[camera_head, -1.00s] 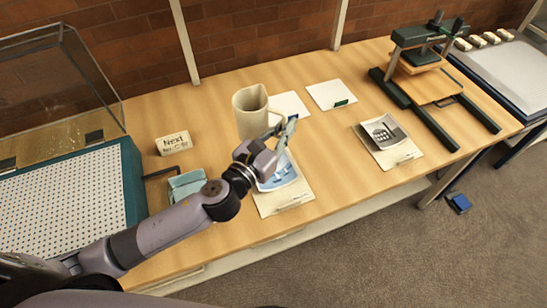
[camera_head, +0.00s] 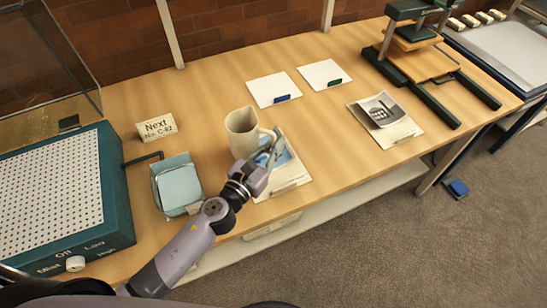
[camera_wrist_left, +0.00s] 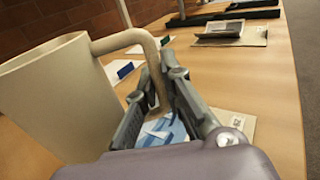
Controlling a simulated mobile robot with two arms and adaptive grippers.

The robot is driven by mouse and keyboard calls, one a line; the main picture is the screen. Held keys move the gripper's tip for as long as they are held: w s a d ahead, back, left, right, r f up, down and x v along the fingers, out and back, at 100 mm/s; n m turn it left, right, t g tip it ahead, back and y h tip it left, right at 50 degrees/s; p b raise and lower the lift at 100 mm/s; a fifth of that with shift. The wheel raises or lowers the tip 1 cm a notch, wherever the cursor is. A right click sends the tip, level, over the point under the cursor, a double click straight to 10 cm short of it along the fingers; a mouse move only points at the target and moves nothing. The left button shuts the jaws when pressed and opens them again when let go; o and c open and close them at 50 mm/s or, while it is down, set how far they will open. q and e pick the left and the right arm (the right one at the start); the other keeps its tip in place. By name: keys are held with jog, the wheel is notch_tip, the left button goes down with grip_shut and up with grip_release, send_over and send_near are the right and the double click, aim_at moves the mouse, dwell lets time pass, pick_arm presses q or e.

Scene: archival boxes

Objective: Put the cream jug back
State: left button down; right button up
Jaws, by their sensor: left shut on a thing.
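The cream jug (camera_head: 241,136) is upright near the middle of the table, just left of a folder with a blue picture (camera_head: 287,174). My left gripper (camera_head: 270,150) is shut on the jug's handle, on the jug's right side. In the left wrist view the jug (camera_wrist_left: 50,100) fills the left side, and its handle (camera_wrist_left: 140,38) runs down between the fingers (camera_wrist_left: 158,98). Whether the jug's base touches the table or hangs just above it, I cannot tell. My right gripper is not in view.
Two white cards (camera_head: 268,92) (camera_head: 318,72) lie behind the jug. A "Next" sign (camera_head: 157,127), a light blue stack (camera_head: 178,188) and a teal perforated box (camera_head: 118,200) are to the left. A phone picture (camera_head: 382,110) and a green press (camera_head: 415,64) are to the right.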

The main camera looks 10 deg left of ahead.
pick_arm(q)
notch_tip(320, 180, down, 4)
jog(key=b, duration=0.2)
jog(key=shift+b, duration=0.4)
jog(key=shift+f, duration=0.1)
jog(key=c, duration=1.7)
grip_release()
